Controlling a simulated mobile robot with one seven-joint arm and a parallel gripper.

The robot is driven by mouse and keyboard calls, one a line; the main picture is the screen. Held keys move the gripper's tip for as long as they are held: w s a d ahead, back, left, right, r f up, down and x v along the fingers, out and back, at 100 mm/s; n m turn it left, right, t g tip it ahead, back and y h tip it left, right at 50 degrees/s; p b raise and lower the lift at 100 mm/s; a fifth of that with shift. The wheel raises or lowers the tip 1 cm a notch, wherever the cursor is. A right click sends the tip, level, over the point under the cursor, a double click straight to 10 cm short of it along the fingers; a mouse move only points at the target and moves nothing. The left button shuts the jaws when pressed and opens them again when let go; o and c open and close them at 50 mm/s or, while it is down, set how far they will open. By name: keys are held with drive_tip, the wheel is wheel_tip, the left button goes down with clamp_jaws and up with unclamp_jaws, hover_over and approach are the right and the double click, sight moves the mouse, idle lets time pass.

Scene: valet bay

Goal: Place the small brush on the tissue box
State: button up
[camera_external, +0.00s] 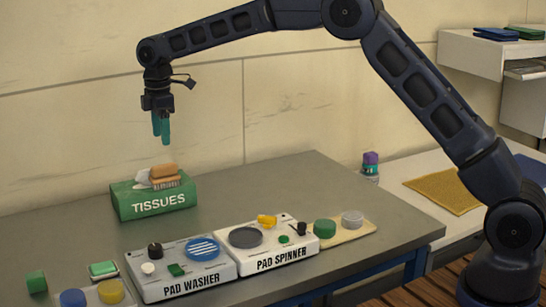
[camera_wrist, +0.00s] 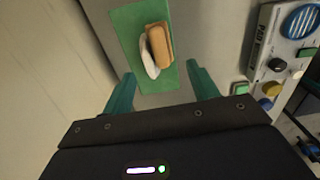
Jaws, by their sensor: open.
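The small brush (camera_external: 165,177) has a tan wooden back and lies on top of the green tissue box (camera_external: 153,204), beside the white tissue (camera_external: 143,179) that sticks out of it. In the wrist view the brush (camera_wrist: 160,46) rests on the box top (camera_wrist: 126,27), touching or right next to the tissue (camera_wrist: 149,60). My gripper (camera_external: 161,128) is above the box, clear of the brush, with teal fingers. In the wrist view the fingers of my gripper (camera_wrist: 162,88) are spread wide with nothing between them.
The pad washer (camera_external: 185,268) and pad spinner (camera_external: 265,245) stand in front of the box on the grey table (camera_external: 318,180). Round pads and a green block (camera_external: 36,281) lie at the front left. The table right of the box is bare.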

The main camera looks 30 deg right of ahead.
drive_tip(key=s+d+r+m+t, duration=0.1)
drive_tip(key=s+d+r+m, duration=0.35)
drive_tip(key=d+r, duration=0.9)
drive_tip(key=s+d+r+m+t, duration=0.1)
drive_tip(key=s+d+r+m, duration=0.15)
drive_tip(key=s+d, duration=0.55)
drive_tip(key=s+d+r+m, duration=0.2)
drive_tip(key=s+d+r, duration=0.3)
drive_tip(key=d, duration=0.6)
drive_tip(key=s+d+f+m+t, duration=0.1)
drive_tip(key=s+d+m, duration=0.1)
drive_tip(key=s+d, duration=0.4)
drive_tip(key=s+d+m, duration=0.2)
drive_tip(key=s+d, duration=0.2)
drive_tip(key=s, duration=0.5)
drive_tip(key=s+d+f+m, duration=0.2)
drive_tip(key=s+d+f, duration=0.1)
drive_tip(key=s, duration=0.5)
drive_tip(key=s+d+f+m+t, duration=0.1)
drive_tip(key=s+d+f+m, duration=0.2)
drive_tip(key=s, duration=0.5)
drive_tip(key=shift+d+f+t, duration=0.3)
drive_tip(key=shift+d+f, duration=0.4)
drive_tip(key=shift+f, duration=0.25)
